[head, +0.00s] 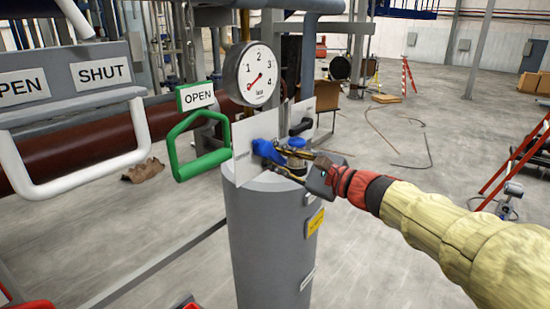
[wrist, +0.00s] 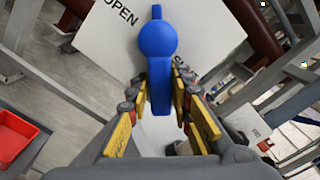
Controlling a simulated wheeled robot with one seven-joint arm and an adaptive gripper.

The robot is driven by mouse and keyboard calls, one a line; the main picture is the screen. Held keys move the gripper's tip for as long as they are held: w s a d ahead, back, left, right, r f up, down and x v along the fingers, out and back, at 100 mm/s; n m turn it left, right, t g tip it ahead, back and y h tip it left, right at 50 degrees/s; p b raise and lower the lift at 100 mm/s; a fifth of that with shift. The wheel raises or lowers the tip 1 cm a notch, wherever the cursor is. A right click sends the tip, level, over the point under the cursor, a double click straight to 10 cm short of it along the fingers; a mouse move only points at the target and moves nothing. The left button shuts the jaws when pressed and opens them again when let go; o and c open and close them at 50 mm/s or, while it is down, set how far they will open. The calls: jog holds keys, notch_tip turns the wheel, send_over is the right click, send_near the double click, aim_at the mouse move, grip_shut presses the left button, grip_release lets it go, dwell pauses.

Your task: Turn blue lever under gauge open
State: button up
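The blue lever (head: 266,151) sits on a white plate (head: 243,160) on top of a grey cylinder, below the round gauge (head: 252,75). In the wrist view the lever (wrist: 158,45) has a round hub, with its handle reaching toward me. The plate (wrist: 95,50) there reads OPEN at upper left, with an S of a second word beside the handle. My gripper (wrist: 161,82) has its yellow-padded fingers either side of the handle. A narrow gap seems to show, and firm contact is not visible. In the head view my gripper (head: 284,162) partly hides the lever.
A green handle (head: 190,147) under an OPEN sign and a white handle (head: 75,165) under OPEN and SHUT signs are at left. A red ladder (head: 515,165) is at right. Open floor lies beyond.

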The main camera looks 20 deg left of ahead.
grip_shut()
jog(key=shift+s+f, duration=0.1)
dwell(0.6)
jog(key=shift+s+a+f+m+b, duration=0.1)
jog(key=shift+s+f+m+b, duration=0.1)
jog(key=shift+m, duration=0.45)
jog(key=shift+s+a+f+m+b, duration=0.1)
jog(key=shift+s+f+m+b, duration=0.1)
jog(key=shift+m, duration=0.45)
jog(key=shift+s+a+f+m, duration=0.15)
jog(key=shift+s+m, duration=0.15)
jog(key=shift+m, duration=0.5)
jog(key=shift+s+a+m, duration=0.1)
jog(key=shift+s+m, duration=0.15)
jog(key=shift+m, duration=0.55)
jog(key=o, duration=0.5)
grip_release()
